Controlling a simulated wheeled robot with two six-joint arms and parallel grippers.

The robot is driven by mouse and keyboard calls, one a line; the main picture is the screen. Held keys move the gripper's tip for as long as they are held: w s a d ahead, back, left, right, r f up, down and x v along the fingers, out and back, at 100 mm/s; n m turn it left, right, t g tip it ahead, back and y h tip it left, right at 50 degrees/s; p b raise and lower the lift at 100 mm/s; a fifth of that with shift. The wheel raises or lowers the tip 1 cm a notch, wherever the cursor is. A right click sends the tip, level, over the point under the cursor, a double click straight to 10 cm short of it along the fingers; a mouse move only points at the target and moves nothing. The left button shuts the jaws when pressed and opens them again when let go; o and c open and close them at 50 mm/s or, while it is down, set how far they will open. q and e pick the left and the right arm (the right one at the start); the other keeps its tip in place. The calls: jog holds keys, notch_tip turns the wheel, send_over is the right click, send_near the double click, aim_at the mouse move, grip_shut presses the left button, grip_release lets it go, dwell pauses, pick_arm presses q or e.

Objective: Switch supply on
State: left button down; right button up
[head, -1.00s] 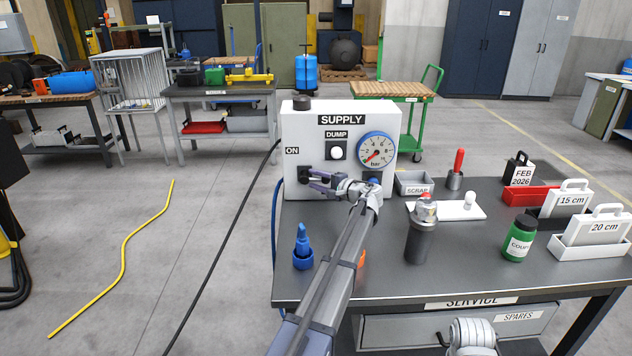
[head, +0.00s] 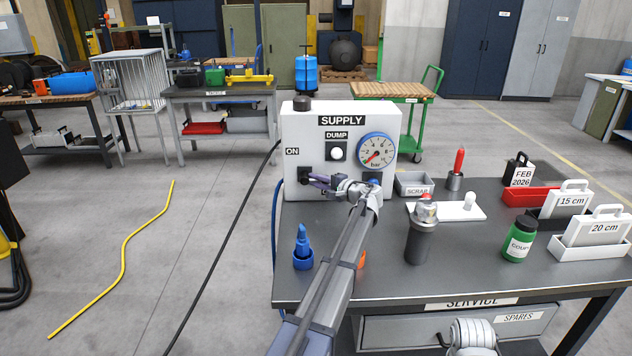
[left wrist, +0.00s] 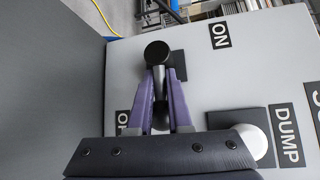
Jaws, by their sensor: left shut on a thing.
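The white supply box (head: 318,115) stands at the back left of the table, with an ON label (head: 292,151) at its left edge. Its switch lever has a black knob (left wrist: 158,52) and a pale stem on a dark plate. My left gripper (head: 315,182) is at the front of the box. In the left wrist view, its purple fingers (left wrist: 160,95) stand on both sides of the stem, shut on it below the knob. An ON label (left wrist: 220,35) and a partly hidden OFF label (left wrist: 122,120) flank the lever. My right gripper's fingers are not in view.
A white DUMP button (head: 337,153) and a pressure gauge (head: 376,150) are on the box face. A blue nozzle (head: 302,248), a dark bottle (head: 421,238) and a green jar (head: 519,240) stand on the table. A grey scrap bin (head: 415,183) is beside the box.

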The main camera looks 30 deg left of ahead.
aim_at(310, 179)
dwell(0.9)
pick_arm(q)
jog(key=shift+r+p, duration=0.3)
jog(key=shift+p, duration=0.35)
jog(key=r+n+h+p, duration=0.1)
jog(key=h+p, duration=0.1)
jog(key=p, duration=0.2)
jog(key=r+n+t+h+p, duration=0.1)
jog(key=n+h+p, duration=0.1)
jog(key=p, duration=0.2)
jog(key=a+n+h+p, duration=0.1)
jog(key=n+h+p, duration=0.1)
jog(key=h+p, duration=0.1)
jog(key=shift+s+r+t+p, duration=0.4)
jog(key=shift+p, duration=0.45)
jog(key=shift+s+a+r+n+h+p, duration=0.15)
jog(key=shift+a+n+h+p, duration=0.15)
jog(key=shift+h+p, duration=0.35)
jog(key=shift+s+a+n+t+h+p, duration=0.1)
jog(key=shift+a+n+t+h+p, duration=0.1)
jog(key=shift+n+t+h+p, duration=0.35)
jog(key=shift+s+a+n+t+h, duration=0.2)
jog(key=shift+a+n+t+h, duration=0.2)
jog(key=shift+h, duration=0.5)
jog(key=shift+s+a+n+t+h, duration=0.15)
jog(key=shift+n+t+h, duration=0.2)
jog(key=shift+t+h, duration=0.35)
